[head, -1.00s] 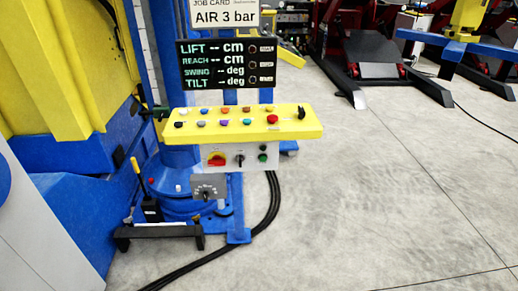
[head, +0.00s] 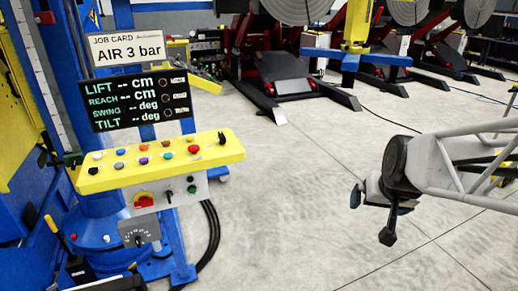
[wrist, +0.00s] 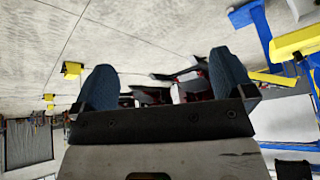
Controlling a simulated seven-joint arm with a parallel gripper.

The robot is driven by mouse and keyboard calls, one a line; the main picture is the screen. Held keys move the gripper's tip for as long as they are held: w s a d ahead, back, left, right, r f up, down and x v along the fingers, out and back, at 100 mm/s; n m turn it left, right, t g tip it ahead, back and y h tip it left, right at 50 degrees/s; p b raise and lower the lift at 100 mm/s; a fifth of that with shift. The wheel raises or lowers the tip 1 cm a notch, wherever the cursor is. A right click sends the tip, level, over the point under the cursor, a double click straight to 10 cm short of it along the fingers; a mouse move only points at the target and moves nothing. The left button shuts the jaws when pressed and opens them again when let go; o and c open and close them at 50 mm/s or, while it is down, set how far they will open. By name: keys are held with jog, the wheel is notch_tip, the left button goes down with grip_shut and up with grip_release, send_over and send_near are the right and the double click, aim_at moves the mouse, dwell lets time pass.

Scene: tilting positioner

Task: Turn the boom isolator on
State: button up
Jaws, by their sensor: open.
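A red rotary switch (head: 144,200) on a yellow plate sits at the left of the grey box (head: 180,205) under the yellow control panel (head: 100,182). A small black selector (head: 168,195) and a green button (head: 191,189) are beside it. I cannot read labels showing which is the boom isolator. My gripper (head: 372,215) is at the right of the head view, in free air, well apart from the panel. In the wrist view its blue-padded fingers (wrist: 163,88) are wide apart with nothing between them.
A display (head: 135,103) with blank readings and a job card (head: 127,47) reading AIR 3 bar stand above the panel. A dial box (head: 139,232) and a yellow-topped lever (head: 55,228) are below. Black cables (head: 211,235) run to the floor. Open concrete floor (head: 290,215) lies between panel and gripper.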

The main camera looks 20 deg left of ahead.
jog(key=w+a+f+n+t+y, duration=0.1)
jog(key=w+a+f, duration=0.4)
jog(key=a, duration=0.9)
jog(key=w+a+f+n+t+y, duration=0.15)
jog(key=w+a+f, duration=0.35)
jog(key=a, duration=0.8)
jog(key=w+a+f+n+t+y, duration=0.15)
jog(key=w+a+f, duration=0.4)
jog(key=a, duration=0.85)
jog(key=n+t+y, duration=0.3)
jog(key=t+y, duration=0.1)
jog(key=y, duration=0.3)
send_near(143, 204)
jog(key=x, duration=0.3)
jog(key=shift+w+r, duration=0.1)
jog(key=shift+w, duration=0.05)
jog(key=shift+w+a, duration=0.1)
jog(key=shift+x, duration=3.75)
